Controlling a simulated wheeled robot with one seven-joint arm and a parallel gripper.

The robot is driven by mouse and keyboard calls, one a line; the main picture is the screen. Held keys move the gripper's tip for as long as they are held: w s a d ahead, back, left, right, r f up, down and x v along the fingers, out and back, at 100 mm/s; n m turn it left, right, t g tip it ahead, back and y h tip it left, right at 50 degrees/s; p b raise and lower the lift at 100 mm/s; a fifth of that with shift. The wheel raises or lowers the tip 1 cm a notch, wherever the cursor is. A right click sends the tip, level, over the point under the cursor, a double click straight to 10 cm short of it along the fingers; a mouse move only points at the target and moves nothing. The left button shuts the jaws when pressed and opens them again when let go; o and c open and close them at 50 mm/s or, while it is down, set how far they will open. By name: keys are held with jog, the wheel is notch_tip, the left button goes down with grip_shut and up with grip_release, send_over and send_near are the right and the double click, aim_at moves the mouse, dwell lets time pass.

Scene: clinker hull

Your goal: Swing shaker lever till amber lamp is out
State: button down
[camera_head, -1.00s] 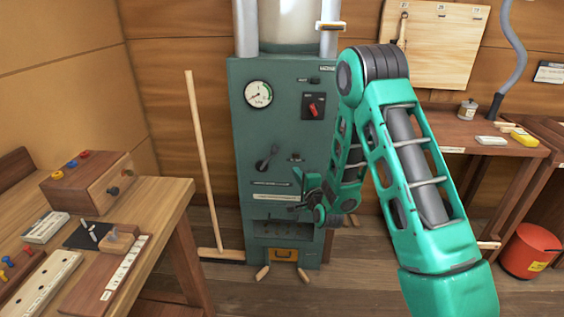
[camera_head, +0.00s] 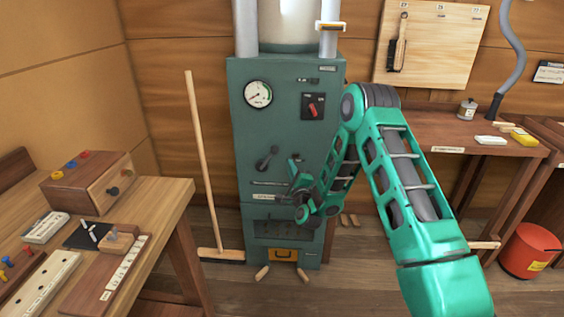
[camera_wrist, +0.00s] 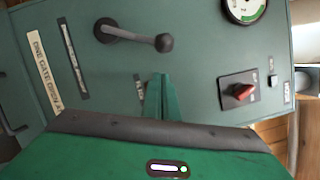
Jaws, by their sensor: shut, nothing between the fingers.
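The shaker lever (camera_head: 267,157) is a dark arm with a round knob on the front of the green cabinet (camera_head: 286,130). In the head view it slants up to the right. It also shows at the top of the wrist view (camera_wrist: 134,36). My gripper (camera_head: 293,166) is just right of the lever, below its knob. In the wrist view its green fingertips (camera_wrist: 160,80) are together and empty, apart from the knob. A label beside the fingertips is partly hidden. I cannot make out an amber lamp in either view.
A red switch (camera_head: 312,106) and a dial gauge (camera_head: 258,94) sit higher on the cabinet. A broom (camera_head: 201,150) leans on the wall to the left. A wooden workbench (camera_head: 165,200) stands at the left, and a red bucket (camera_head: 528,250) at the right.

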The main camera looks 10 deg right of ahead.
jog(key=shift+w+a+r, duration=0.25)
jog(key=shift+w+a, duration=0.15)
jog(key=shift+w, duration=0.25)
jog(key=shift+w+a+r, duration=0.2)
jog(key=shift+w+a, duration=0.2)
jog(key=shift+w, duration=0.3)
jog(key=shift+w+a+r, duration=0.25)
jog(key=shift+w+a, duration=0.15)
jog(key=shift+w, duration=0.25)
jog(key=shift+d, duration=0.1)
